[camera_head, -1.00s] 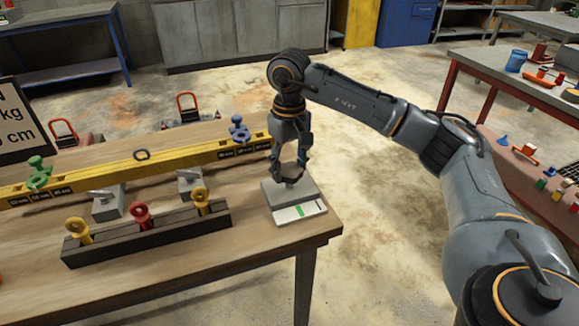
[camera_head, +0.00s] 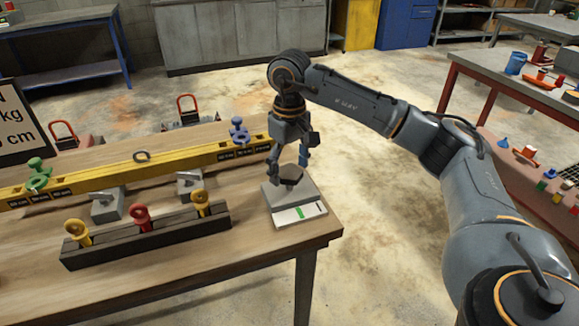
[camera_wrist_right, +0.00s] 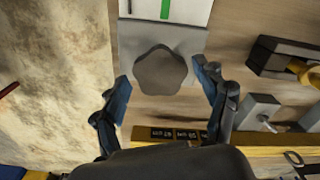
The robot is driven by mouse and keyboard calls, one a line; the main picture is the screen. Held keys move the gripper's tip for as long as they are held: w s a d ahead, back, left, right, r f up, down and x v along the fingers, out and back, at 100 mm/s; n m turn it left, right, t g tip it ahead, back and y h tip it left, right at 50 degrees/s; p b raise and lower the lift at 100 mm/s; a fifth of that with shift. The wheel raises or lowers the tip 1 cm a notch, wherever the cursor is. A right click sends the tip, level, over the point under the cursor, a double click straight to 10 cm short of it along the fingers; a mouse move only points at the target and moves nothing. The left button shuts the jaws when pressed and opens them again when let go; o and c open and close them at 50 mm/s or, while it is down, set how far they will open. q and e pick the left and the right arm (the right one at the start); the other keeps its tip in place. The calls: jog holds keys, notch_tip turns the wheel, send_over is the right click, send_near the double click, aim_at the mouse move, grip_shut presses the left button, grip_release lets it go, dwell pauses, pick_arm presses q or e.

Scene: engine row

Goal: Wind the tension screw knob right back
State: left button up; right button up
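The dark, lobed tension screw knob (camera_head: 290,175) sits on a grey block (camera_head: 276,194) with a white front plate (camera_head: 290,216) bearing a green mark, at the table's right end. In the right wrist view the knob (camera_wrist_right: 160,70) shows whole, with its lobed top facing me. My right gripper (camera_head: 288,171) points down over the knob. In the wrist view its two blue-tipped fingers (camera_wrist_right: 163,77) are spread, one on each side of the knob, with gaps between them and it. My left gripper is not in view.
A yellow beam (camera_head: 130,172) with a green piece (camera_head: 38,172) and a blue piece (camera_head: 239,130) lies across the table behind grey blocks (camera_head: 107,206). A dark rack (camera_head: 150,238) holds yellow and red eyed pieces.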

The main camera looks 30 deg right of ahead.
aim_at(290, 170)
jog(key=shift+r, duration=0.1)
notch_tip(290, 170, up, 12)
dwell(0.7)
notch_tip(290, 170, down, 12)
jog(key=m+p, duration=2.2)
jog(key=m, duration=0.6)
jog(key=shift+m, duration=0.4)
